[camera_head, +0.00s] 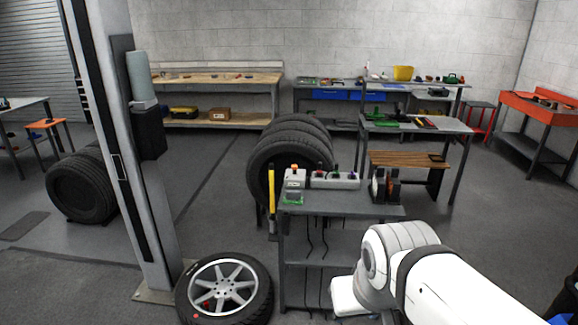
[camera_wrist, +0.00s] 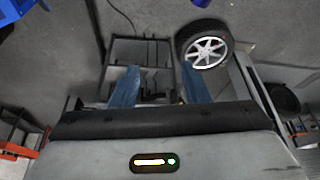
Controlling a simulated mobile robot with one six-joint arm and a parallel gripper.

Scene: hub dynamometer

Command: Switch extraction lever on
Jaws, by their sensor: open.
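I cannot pick out the extraction lever for certain. A small grey control box (camera_head: 294,178) with a green base and a grey strip with several coloured controls (camera_head: 335,180) stand on the small grey bench (camera_head: 340,209). A dark upright device (camera_head: 385,186) stands at the bench's right end. My gripper (camera_wrist: 159,86) is open in the wrist view, with two blue fingers apart and nothing seen between them but a dark frame and floor. In the head view my white arm is at the lower right, and the fingers are not seen there.
A wheel (camera_head: 224,288) lies on the floor left of the bench and shows in the wrist view (camera_wrist: 206,52). A grey post (camera_head: 150,200) stands behind it. Stacked tyres (camera_head: 290,150) stand behind the bench. Workbenches line the back wall. Open floor lies left of the tyres.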

